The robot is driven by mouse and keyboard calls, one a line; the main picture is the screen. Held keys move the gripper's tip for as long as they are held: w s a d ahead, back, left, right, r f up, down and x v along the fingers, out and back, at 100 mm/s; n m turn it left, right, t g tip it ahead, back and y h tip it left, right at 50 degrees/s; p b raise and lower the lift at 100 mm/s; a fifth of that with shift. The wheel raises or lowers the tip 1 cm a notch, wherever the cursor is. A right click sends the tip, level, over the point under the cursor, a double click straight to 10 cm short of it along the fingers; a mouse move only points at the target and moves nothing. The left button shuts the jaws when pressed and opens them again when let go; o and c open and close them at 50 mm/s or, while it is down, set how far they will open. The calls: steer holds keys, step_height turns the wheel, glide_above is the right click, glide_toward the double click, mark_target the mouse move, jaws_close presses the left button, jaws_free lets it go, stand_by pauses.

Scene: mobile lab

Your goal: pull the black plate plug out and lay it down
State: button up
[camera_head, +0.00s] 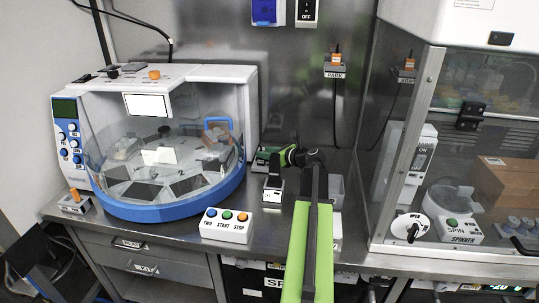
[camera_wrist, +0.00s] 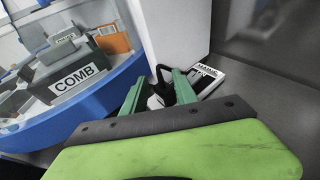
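My gripper (camera_wrist: 161,84) reaches left over the bench, low beside the round machine. In the wrist view its two green fingers stand apart, with a gap between them. A white labelled box (camera_wrist: 207,73) is just beyond the right finger.
The blue-rimmed machine (camera_head: 165,207) with a clear cover is close on the left. A three-button box (camera_head: 226,225) stands at the bench front. An orange plug (camera_head: 334,58) sits in a PARK holder on the back wall. A glass cabinet (camera_head: 434,150) closes off the right.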

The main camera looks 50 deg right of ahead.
steer(key=b+x, duration=0.1)
steer(key=x, duration=0.5)
steer(key=shift+w+r, duration=0.1)
steer(key=shift+c, duration=0.3)
jaws_close()
steer(key=shift+r+p, duration=0.3)
steer(key=shift+r, duration=0.15)
steer(key=shift+r+p, duration=1.65)
